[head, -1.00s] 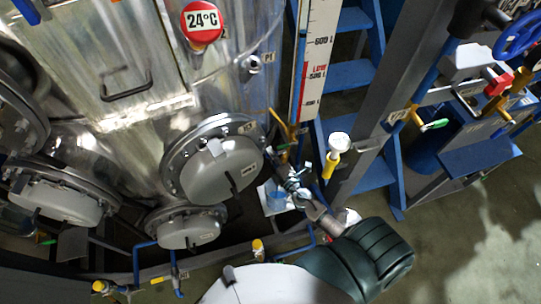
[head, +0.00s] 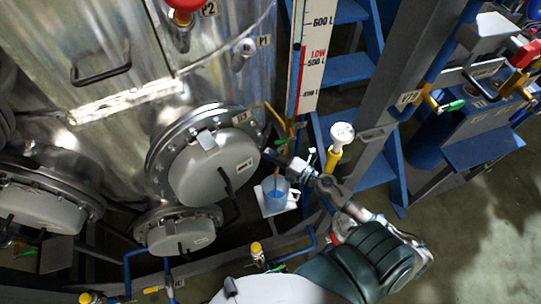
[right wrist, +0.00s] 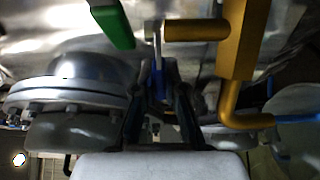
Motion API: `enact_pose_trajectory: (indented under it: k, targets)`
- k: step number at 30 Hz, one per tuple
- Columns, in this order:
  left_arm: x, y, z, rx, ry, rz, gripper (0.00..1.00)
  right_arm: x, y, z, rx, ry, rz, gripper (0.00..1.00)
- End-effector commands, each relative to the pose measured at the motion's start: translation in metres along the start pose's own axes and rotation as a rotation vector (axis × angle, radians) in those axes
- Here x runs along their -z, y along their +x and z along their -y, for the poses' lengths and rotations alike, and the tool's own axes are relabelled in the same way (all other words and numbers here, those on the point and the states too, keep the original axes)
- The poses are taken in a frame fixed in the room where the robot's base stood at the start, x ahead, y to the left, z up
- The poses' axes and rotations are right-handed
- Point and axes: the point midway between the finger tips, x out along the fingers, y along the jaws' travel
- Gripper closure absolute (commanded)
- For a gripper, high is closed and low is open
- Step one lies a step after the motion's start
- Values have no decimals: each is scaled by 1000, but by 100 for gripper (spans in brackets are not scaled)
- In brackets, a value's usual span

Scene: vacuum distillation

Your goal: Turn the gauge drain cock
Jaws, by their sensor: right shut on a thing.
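The gauge drain cock sits on yellow pipework (head: 277,116) below the level gauge (head: 316,55). In the right wrist view the yellow pipe (right wrist: 246,45) bends down on the right, with a short stub reaching left to a grey lever (right wrist: 157,35). The lever's blue handle (right wrist: 160,84) lies between the two dark fingers of my right gripper (right wrist: 160,88), which is shut on it. In the head view my right gripper (head: 297,168) reaches up and left to the cock; the contact is small there. A green handle (right wrist: 112,24) stands left of it. My left gripper is out of view.
A steel vessel (head: 205,90) with round flanged covers (head: 213,168) stands close on the left. A beaker of blue liquid (head: 283,197) is below the pipe. A white-topped yellow fitting (head: 341,134), a grey post and blue steps (head: 350,72) are close on the right.

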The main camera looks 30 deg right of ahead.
Motion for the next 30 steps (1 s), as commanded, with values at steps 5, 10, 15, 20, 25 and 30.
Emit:
enact_pose_trajectory:
  k: [5,10,15,20,25,30]
  targets:
    - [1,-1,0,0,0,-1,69,0,-1,5,9,1,-2,100]
    - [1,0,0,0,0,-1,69,0,-1,5,9,1,-1,100]
    - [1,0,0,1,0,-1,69,0,-1,4,8,1,-1,64]
    - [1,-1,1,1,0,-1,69,0,-1,2,4,0,-1,64]
    - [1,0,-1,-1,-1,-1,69,0,-4,2,4,1,-1,64]
    - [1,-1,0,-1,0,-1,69,0,-29,3,6,4,2,64]
